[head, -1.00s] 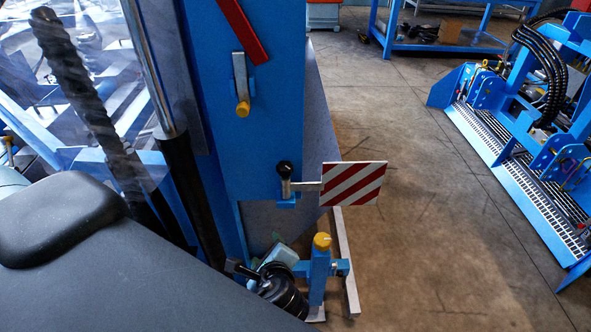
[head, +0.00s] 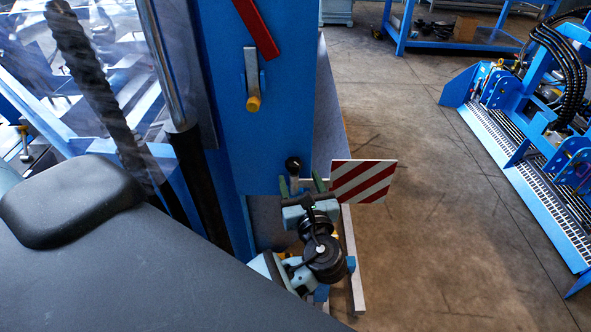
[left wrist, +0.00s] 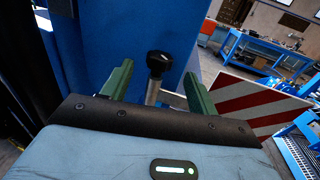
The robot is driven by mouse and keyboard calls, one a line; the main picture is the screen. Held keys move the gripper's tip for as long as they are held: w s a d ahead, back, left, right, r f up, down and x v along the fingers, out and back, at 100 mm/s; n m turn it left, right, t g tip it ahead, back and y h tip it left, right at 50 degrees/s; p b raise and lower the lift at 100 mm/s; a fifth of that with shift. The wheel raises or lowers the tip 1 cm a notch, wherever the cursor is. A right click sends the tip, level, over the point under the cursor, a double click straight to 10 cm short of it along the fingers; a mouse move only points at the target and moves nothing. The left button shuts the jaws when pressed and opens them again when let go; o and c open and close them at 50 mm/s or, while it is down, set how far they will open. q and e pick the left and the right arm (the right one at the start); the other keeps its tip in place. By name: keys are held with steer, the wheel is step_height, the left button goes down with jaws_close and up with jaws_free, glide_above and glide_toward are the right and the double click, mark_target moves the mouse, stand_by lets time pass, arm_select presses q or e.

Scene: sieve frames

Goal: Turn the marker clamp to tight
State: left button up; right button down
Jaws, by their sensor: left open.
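The marker clamp (head: 293,163) is a black knob on a short metal post at the blue column's lower edge. Beside it, on a rod to the right, is the red-and-white striped marker board (head: 363,181). My left gripper (head: 301,185) is just below the clamp, its green fingers spread and pointing at it. In the left wrist view the black knob (left wrist: 159,64) shows between and beyond the open fingers (left wrist: 157,82), touching neither as far as I can see. The striped board (left wrist: 245,103) is right of the right finger. My right gripper is not in view.
A yellow-tipped lever (head: 252,80) and a red bar (head: 256,28) are higher on the blue column (head: 220,120). A dark seat-like surface (head: 120,260) fills the lower left. Open concrete floor (head: 430,200) lies to the right, with blue machinery (head: 515,150) beyond.

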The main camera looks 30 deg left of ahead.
mark_target(296, 170)
arm_select(q)
steer(key=shift+x, duration=2.25)
steer(key=c, duration=1)
